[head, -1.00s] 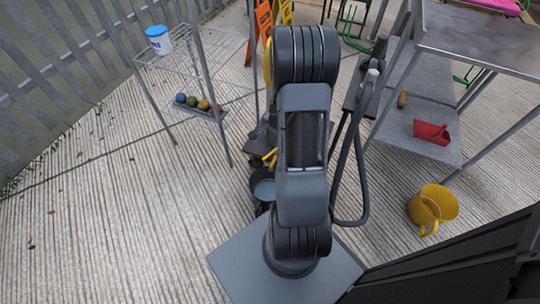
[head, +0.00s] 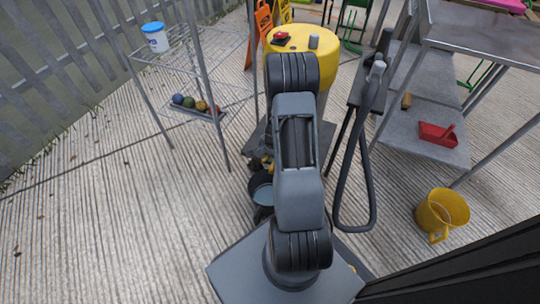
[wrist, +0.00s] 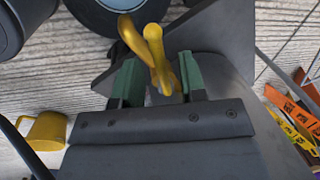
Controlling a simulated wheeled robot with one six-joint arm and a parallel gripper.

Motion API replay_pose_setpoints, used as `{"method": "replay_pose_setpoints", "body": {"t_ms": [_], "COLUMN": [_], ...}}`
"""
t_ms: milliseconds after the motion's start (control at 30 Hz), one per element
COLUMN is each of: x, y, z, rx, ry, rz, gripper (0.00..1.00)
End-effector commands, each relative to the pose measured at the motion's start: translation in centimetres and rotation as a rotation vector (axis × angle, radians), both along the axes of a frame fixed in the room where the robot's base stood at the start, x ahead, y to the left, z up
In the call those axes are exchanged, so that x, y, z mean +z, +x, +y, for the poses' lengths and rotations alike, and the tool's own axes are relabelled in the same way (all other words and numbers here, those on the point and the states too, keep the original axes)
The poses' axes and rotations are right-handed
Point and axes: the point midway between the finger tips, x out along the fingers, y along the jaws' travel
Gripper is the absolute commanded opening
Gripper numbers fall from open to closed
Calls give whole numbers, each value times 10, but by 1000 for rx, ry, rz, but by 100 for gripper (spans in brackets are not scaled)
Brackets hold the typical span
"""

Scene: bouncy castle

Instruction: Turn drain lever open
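The yellow drain lever (wrist: 158,55) shows in the wrist view as a bent yellow handle. Its lower end sits between the two green fingers of my gripper (wrist: 158,82). The fingers are apart, with a visible gap on the left of the lever; the right finger is close to it, and I cannot tell whether they touch. In the head view my arm hides the gripper and most of the lever. A yellow drum (head: 325,68) with a red part on top stands behind my arm.
A hose with a nozzle (head: 370,100) hangs on the right. A yellow jug (head: 440,212), a metal table (head: 480,35) with a lower shelf and a wire rack (head: 205,60) stand around. The left floor is clear.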

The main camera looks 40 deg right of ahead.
Motion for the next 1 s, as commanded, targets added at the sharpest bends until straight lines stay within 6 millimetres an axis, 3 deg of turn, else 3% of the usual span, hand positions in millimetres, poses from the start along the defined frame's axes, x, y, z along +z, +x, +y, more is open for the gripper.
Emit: {"method": "replay_pose_setpoints", "body": {"t_ms": [333,700,1000], "x": [-2,-2,-1], "y": [1,1,1], "z": [0,0,0], "rx": [0,0,-1], "ry": [-1,-1,-1], "rz": [-1,-1,-1], "gripper": [37,2,0]}}
